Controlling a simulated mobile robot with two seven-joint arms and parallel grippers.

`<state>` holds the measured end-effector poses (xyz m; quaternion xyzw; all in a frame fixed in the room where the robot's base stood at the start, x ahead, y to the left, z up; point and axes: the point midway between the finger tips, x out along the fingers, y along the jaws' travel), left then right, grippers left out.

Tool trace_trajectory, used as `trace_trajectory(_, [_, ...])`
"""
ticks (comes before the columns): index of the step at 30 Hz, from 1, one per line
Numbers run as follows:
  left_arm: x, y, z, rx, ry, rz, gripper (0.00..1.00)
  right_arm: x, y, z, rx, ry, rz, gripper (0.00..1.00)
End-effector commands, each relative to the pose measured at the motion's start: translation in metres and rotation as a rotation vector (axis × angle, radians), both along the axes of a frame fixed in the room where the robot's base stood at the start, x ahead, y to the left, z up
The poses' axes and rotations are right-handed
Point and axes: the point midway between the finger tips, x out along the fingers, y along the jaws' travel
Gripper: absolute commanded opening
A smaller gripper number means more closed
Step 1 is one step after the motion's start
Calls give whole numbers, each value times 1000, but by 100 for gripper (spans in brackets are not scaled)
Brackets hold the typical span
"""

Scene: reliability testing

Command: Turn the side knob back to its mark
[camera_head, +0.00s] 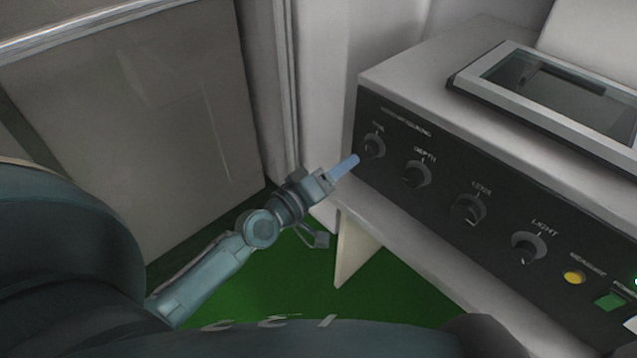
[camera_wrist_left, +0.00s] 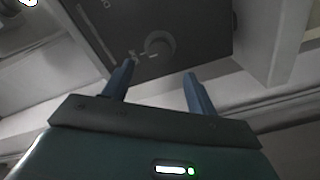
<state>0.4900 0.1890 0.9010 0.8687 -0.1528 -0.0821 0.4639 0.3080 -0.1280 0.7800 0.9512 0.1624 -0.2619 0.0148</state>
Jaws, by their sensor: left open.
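A dark control panel (camera_head: 440,150) on the light grey machine carries a row of several round knobs. The knob at its left end (camera_head: 373,146), under a small label that seems to read TIME, is nearest my left gripper (camera_head: 347,167). My left gripper points up and right toward this knob, its fingers just short of it or beside it; contact cannot be told. In the left wrist view the gripper (camera_wrist_left: 159,70) is open, with two blue fingers apart and a round knob (camera_wrist_left: 160,45) beyond the gap between them. The knob's mark is too blurred to read. My right gripper is not in view.
Other knobs, labelled DEPTH (camera_head: 417,174), LEVEL (camera_head: 468,208) and LIGHT (camera_head: 528,246), run down to the right. A yellow button (camera_head: 573,278) and a green one (camera_head: 609,301) follow. A glass-topped window (camera_head: 560,95) sits on the machine. A white ledge (camera_head: 400,240) lies below the panel.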

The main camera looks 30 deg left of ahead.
Motion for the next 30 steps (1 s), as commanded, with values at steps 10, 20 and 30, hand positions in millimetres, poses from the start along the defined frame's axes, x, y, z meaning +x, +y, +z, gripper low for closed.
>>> trace_trajectory(10, [-52, 19, -1, 1, 1, 0, 57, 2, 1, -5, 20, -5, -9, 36])
trace_trajectory(20, [-56, 21, 1, -1, -2, 1, 57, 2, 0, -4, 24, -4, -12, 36])
trace_trajectory(30, [-59, 18, -2, 19, 5, -4, 57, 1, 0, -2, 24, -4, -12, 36])
